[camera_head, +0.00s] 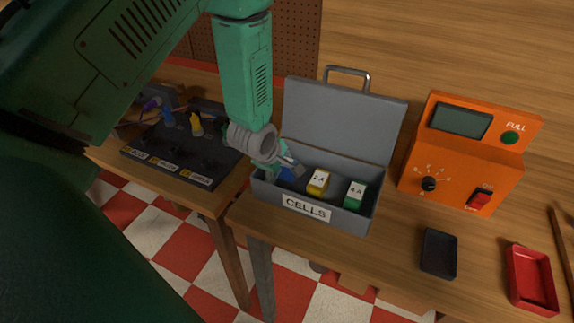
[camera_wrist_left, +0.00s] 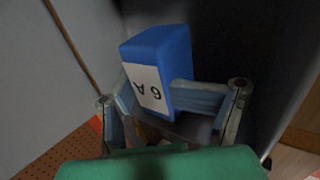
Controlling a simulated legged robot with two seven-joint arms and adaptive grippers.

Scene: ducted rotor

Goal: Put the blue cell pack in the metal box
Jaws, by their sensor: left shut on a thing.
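The blue cell pack (camera_wrist_left: 158,46), with a white label reading 6A, is between the fingers of my left gripper (camera_wrist_left: 154,94), which is shut on it. In the head view the blue pack (camera_head: 286,174) is mostly hidden by my left gripper (camera_head: 290,168), at the left end of the metal box (camera_head: 325,215). The grey box is labelled CELLS and its lid (camera_head: 345,120) stands open. I cannot tell whether the pack touches the box floor. A yellow pack (camera_head: 318,182) and a green pack (camera_head: 354,194) stand inside, to the right. My right gripper is not in view.
An orange tester (camera_head: 460,150) stands right of the box. A black tray (camera_head: 438,253) and a red tray (camera_head: 531,279) lie in front of it. A dark labelled panel (camera_head: 180,145) with coloured parts is on the left table, across a gap.

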